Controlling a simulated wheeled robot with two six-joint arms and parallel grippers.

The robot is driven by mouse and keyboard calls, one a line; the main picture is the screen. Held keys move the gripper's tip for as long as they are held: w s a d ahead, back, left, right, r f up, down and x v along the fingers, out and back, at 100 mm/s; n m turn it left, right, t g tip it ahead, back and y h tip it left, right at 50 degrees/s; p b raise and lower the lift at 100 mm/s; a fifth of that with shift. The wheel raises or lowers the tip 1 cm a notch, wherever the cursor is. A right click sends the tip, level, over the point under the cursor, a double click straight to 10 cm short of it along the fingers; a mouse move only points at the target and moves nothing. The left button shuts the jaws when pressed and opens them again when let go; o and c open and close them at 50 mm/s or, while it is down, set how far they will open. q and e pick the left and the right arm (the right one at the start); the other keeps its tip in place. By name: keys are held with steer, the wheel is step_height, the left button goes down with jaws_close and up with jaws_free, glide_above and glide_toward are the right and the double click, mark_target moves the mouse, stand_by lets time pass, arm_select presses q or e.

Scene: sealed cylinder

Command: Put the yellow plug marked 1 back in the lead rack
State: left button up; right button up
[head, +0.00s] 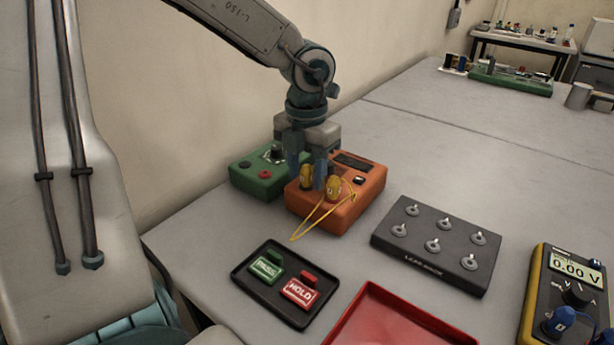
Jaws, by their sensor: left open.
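Two yellow plugs stand upright in the top of an orange box (350,205), a left one (306,178) and a right one (334,189). Their marks are too small to read, so I cannot tell which is 1. A thin yellow lead loops from them over the box's front. My left gripper (307,175) is open and points down over the box, its fingers around or close beside the left plug; I cannot tell whether they touch it. The dark lead rack (425,262) lies to the right with several metal sockets, none holding a plug. My right gripper is out of view.
A green box (252,178) stands just left of the orange one. A black tray (240,283) with green and red tags and a red tray (385,318) lie in front. A yellow multimeter (540,300) is at the right.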

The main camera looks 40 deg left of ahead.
mark_target(306, 165)
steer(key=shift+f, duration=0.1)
arm_select(q)
jaws_close()
steer(key=shift+r, duration=0.15)
steer(key=shift+r+p, duration=1.85)
steer(key=shift+r, duration=1.05)
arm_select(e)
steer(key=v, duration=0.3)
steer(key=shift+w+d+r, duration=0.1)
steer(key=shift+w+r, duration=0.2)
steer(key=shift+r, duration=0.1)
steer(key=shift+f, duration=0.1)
arm_select(q)
step_height(306, 165, up, 3)
steer(key=p, duration=0.3)
step_height(306, 165, up, 2)
steer(key=shift+r+p, duration=0.15)
steer(key=shift+p, duration=1)
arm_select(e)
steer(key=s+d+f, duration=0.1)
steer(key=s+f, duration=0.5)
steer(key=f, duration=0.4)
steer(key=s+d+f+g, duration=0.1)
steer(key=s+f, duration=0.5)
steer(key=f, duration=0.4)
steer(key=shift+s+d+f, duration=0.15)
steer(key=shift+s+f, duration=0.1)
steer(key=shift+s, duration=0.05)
